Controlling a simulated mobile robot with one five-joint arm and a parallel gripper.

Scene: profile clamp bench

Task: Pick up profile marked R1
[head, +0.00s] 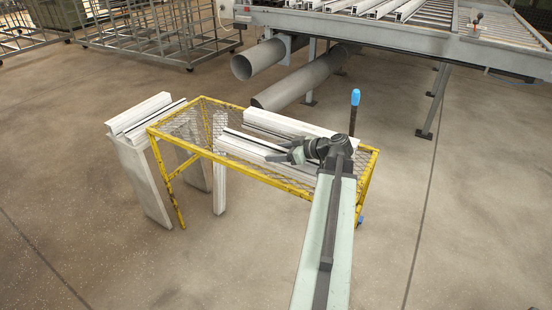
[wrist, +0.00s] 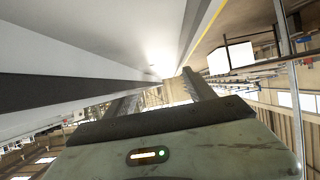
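Two long white profiles lie on the mesh top of a yellow-framed bench (head: 225,152). The back profile (head: 290,124) lies along the far edge. The front profile (head: 250,148), with a dark groove, lies along the near side. I cannot read any R1 mark on either. My gripper (head: 279,151) is at the right part of the front profile, its fingers spread and pointing left. In the wrist view my gripper (wrist: 162,95) has its fingers apart. A white profile with a dark strip (wrist: 80,60) fills the upper left, very close. I cannot tell whether a finger touches it.
More white profiles (head: 148,112) rest on a white stand at the bench's left. A dark post with a blue top (head: 355,98) rises at the bench's back right. Grey pipes (head: 300,82) and a roller table (head: 420,35) are behind. The floor in front is clear.

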